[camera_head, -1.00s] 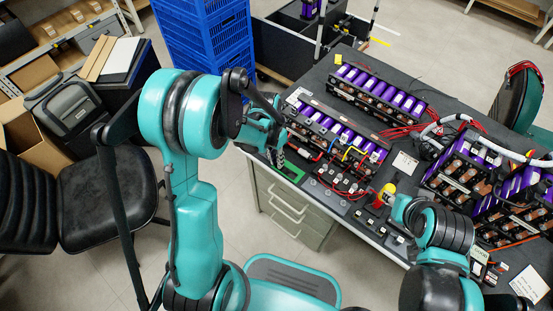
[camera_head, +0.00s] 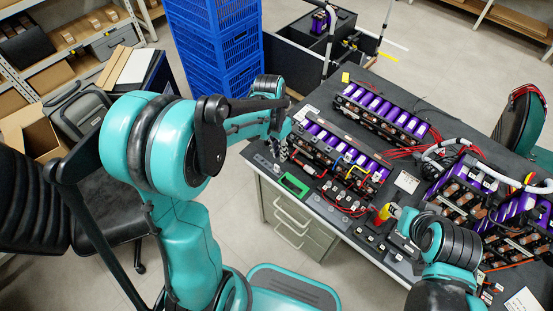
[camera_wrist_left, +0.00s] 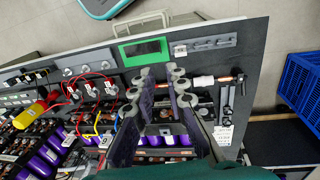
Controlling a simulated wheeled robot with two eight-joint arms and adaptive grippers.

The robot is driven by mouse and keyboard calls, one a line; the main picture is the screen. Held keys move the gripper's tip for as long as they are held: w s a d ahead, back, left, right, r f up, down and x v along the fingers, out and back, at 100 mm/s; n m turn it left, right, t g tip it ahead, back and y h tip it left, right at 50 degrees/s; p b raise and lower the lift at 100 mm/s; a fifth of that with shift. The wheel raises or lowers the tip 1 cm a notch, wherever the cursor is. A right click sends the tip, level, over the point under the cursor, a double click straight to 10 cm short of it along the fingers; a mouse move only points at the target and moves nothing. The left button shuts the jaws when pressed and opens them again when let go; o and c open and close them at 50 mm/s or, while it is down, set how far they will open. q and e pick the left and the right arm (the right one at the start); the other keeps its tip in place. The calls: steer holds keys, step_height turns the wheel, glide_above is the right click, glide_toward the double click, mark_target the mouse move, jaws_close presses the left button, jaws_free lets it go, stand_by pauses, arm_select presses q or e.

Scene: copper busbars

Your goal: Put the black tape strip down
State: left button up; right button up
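A green frame (camera_head: 293,184) lies on the near left corner of the table; it also shows in the left wrist view (camera_wrist_left: 122,52). A flat black area (camera_wrist_left: 143,48) fills its middle. I cannot tell whether that is the tape strip or the table mat. My left gripper (camera_head: 279,152) is behind the frame, close to the nearest battery pack. In the left wrist view its two fingers (camera_wrist_left: 160,74) stand apart with no strip seen between them. My right gripper (camera_head: 393,210) is small and mostly hidden beside a yellow and red object (camera_head: 382,213).
Purple-celled battery packs (camera_head: 382,111) stand on the dark table with red cables around them. Grey terminal strips (camera_wrist_left: 212,43) lie beside the green frame. Small fittings line the front edge. Blue crates (camera_head: 218,70) stand on the floor beyond the table's left end.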

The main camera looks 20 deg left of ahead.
arm_select(q)
steer(key=s+r+n+t+y, duration=0.1)
steer(key=s+r+n+t, duration=0.2)
steer(key=s+r+t, duration=0.4)
steer(key=s+d+r, duration=0.1)
steer(key=s+r, duration=0.2)
steer(key=s, duration=0.2)
steer(key=shift+r+n+t, duration=0.25)
steer(key=shift+n+t, duration=0.05)
steer(key=shift+n, duration=0.1)
steer(key=shift+s, duration=0.1)
stand_by(0.7)
